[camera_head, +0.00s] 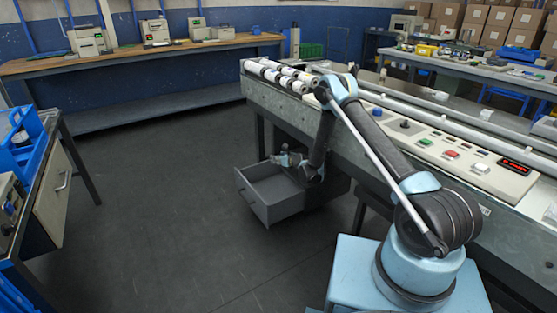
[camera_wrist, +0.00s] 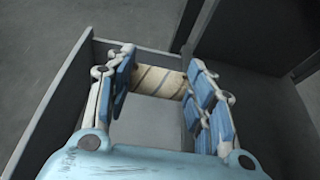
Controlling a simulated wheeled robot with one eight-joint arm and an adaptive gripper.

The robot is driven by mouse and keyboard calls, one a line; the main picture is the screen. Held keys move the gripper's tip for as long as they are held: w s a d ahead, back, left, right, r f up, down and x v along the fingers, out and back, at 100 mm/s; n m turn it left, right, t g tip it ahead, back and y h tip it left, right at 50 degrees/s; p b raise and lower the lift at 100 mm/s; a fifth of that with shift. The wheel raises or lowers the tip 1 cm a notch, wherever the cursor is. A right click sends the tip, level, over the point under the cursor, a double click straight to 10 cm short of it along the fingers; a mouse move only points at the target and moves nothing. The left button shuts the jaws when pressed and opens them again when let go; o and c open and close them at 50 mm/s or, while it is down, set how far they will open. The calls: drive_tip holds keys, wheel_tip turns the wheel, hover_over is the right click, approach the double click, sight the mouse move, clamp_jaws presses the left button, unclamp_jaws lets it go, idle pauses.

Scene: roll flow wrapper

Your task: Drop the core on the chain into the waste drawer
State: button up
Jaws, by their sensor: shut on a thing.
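The core (camera_wrist: 157,82) is a beige cardboard tube with spiral seams. In the wrist view it lies crosswise between the blue-padded fingers of my gripper (camera_wrist: 160,84), which is shut on it by its two ends. The waste drawer (camera_head: 272,208) is a grey open box pulled out below the machine. My gripper (camera_head: 288,160) is over the drawer in the head view, near its back wall. In the wrist view the drawer's wall (camera_wrist: 62,98) and floor show around and below the core. The core cannot be made out in the head view.
The machine bench (camera_head: 285,118) rises above the drawer, with several white rolls (camera_head: 285,76) on top and a control panel (camera_head: 450,150) at the right. A side cabinet (camera_head: 52,192) stands at the left. The floor in front of the drawer is clear.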

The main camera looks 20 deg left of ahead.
drive_tip(key=shift+s+a+f, duration=0.1)
drive_tip(key=shift+a+f, duration=0.05)
drive_tip(key=shift+f, duration=2.75)
drive_tip(key=o, duration=0.8)
drive_tip(key=shift+o, duration=0.2)
drive_tip(key=shift+r, duration=0.1)
drive_tip(key=shift+r, duration=4.9)
